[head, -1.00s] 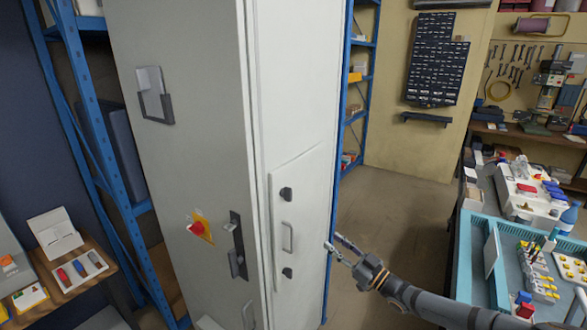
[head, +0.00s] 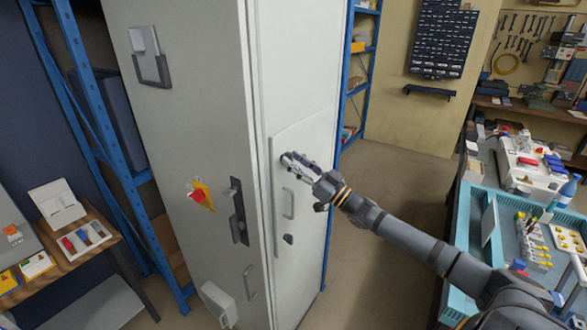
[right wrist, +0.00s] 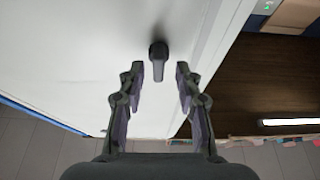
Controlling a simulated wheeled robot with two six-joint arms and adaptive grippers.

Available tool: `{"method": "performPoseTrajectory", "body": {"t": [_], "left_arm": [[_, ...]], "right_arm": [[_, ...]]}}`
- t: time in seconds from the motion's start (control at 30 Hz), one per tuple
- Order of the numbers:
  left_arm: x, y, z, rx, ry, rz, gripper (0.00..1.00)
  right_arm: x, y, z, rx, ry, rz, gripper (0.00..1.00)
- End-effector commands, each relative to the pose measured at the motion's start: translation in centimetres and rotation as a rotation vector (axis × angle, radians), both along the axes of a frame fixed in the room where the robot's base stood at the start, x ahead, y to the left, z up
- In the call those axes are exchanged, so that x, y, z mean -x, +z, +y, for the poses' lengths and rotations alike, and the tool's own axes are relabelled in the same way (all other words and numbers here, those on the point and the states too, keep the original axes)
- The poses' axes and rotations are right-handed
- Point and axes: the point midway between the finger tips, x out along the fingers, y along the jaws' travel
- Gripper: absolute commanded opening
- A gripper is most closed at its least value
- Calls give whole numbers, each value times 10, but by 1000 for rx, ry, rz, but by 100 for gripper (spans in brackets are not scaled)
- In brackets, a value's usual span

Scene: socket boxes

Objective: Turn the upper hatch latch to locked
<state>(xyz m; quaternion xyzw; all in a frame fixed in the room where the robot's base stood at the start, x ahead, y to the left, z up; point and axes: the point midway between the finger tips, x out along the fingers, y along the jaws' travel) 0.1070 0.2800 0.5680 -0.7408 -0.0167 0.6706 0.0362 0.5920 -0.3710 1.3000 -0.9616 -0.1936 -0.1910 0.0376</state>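The hatch (head: 310,205) is a pale panel on the right face of the tall cabinet. The upper latch, a dark knob (right wrist: 158,48), shows in the right wrist view, its tapered end pointing toward my gripper's base in the picture. In the head view my fingers cover most or all of it. My right gripper (head: 288,160) is open at the hatch's upper part; in the right wrist view its fingertips (right wrist: 160,74) lie on either side of the knob with gaps visible. The lower latch (head: 288,239) is dark and sits below the handle (head: 288,203). My left gripper is out of view.
The cabinet's left face has a dark handle plate (head: 238,210) and a red knob on a yellow tag (head: 200,195). A teal-edged bench (head: 460,260) with trays stands at the right. Floor between cabinet and bench is clear.

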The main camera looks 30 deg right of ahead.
Motion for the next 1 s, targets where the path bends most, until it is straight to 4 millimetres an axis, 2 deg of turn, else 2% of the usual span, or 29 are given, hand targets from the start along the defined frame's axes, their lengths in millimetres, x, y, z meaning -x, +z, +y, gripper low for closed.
{"method": "performPoseTrajectory", "body": {"t": [0.13,0.4,0.47,0.67,1.0], "left_arm": [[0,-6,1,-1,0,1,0],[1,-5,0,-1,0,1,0],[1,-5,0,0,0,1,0],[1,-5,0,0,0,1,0],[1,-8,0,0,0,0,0]], "right_arm": [[-8,4,2,-1,-4,-2,34],[-9,5,3,-1,-5,1,34],[-9,5,3,-1,-5,1,29],[-9,5,3,-1,-5,1,1],[-9,4,3,11,-5,-3,0]]}}
